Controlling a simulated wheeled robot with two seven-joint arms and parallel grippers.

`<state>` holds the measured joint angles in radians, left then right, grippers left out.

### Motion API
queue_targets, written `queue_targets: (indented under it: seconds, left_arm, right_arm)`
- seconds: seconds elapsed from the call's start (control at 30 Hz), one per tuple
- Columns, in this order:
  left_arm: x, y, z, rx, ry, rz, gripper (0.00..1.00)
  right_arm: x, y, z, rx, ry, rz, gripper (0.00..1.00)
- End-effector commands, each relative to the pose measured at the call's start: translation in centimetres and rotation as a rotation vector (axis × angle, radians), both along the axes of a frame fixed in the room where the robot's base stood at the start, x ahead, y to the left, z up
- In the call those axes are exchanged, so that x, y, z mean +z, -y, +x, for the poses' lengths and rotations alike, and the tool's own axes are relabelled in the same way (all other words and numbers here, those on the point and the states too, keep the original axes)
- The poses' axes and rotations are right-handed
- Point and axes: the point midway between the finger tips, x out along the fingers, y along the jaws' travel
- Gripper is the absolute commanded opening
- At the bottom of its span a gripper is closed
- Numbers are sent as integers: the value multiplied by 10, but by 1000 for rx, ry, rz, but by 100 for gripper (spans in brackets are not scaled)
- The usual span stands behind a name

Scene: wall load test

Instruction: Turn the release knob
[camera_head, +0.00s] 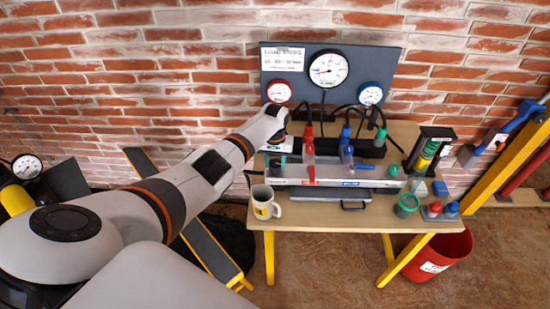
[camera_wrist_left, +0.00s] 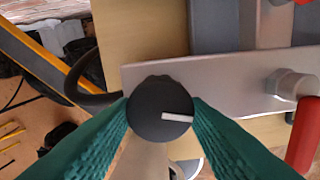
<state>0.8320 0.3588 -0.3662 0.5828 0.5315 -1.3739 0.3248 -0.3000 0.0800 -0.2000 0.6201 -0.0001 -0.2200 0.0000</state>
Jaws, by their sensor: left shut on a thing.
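The release knob (camera_wrist_left: 158,108) is a round black knob with a white pointer line, in the middle of the left wrist view. The green fingers of my left gripper (camera_wrist_left: 160,112) are on both sides of it, shut on the knob. The white pointer line points to the right in this view. In the head view my left gripper (camera_head: 277,142) is at the left end of the silver metal unit (camera_head: 340,172) on the table, and its arm hides most of the knob. My right gripper is not in view.
A wooden table (camera_head: 330,215) carries a white mug (camera_head: 265,202) close to my left gripper, red and blue handled pumps and a green jar (camera_head: 406,206). A gauge panel (camera_head: 330,75) stands behind. A red bin (camera_head: 440,252) stands on the floor at the right.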

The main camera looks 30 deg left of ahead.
Motion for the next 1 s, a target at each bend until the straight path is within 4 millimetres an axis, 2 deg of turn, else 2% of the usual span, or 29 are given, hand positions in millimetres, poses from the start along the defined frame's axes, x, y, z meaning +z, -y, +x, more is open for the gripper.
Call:
queue_targets:
  seconds: [0.4, 1.0]
  left_arm:
    - [3, 0, 2, 235, 7, 1, 18]
    - [3, -1, 3, 287, 9, 2, 18]
  right_arm:
    - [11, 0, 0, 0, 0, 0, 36]
    - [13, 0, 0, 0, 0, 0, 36]
